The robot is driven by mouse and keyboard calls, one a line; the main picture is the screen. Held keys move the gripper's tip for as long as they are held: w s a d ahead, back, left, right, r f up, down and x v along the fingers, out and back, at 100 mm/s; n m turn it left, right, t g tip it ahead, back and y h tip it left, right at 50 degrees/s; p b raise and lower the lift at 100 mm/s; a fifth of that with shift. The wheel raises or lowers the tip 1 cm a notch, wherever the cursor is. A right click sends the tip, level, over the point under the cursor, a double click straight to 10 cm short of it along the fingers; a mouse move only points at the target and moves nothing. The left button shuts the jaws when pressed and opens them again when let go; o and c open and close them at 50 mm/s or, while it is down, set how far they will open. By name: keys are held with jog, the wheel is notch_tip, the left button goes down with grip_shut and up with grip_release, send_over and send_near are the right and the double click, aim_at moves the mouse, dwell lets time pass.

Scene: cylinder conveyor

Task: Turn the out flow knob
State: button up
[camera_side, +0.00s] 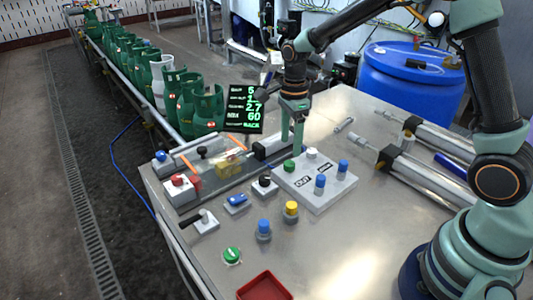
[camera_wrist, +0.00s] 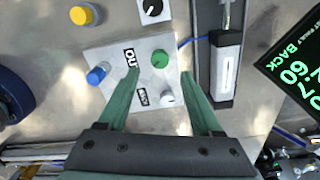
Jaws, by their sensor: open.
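A light grey panel (camera_side: 318,198) lies on the metal table, with a green knob (camera_side: 289,165), a white knob (camera_side: 311,154) and two blue knobs, one (camera_side: 320,184) nearer and one (camera_side: 343,168) farther right. Its label reads OUT (camera_side: 303,182) between the green and nearer blue knobs; a second label is too small to read surely. My gripper (camera_side: 292,145) points down over the panel's back edge, open and empty. In the wrist view the green knob (camera_wrist: 160,58) and white knob (camera_wrist: 167,93) appear between my gripper's fingers (camera_wrist: 159,75). The left finger covers part of the panel.
A yellow knob (camera_side: 291,209), a black knob (camera_side: 264,184) and another blue knob (camera_side: 264,228) stand nearby. A green button (camera_side: 231,255) and red tray (camera_side: 264,287) are in front. Cylinder actuators (camera_side: 425,175) lie to the right; a display (camera_side: 244,108) stands behind left.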

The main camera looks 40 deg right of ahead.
aim_at(289, 163)
notch_tip(289, 163, down, 7)
jog(key=shift+r, duration=0.2)
grip_shut()
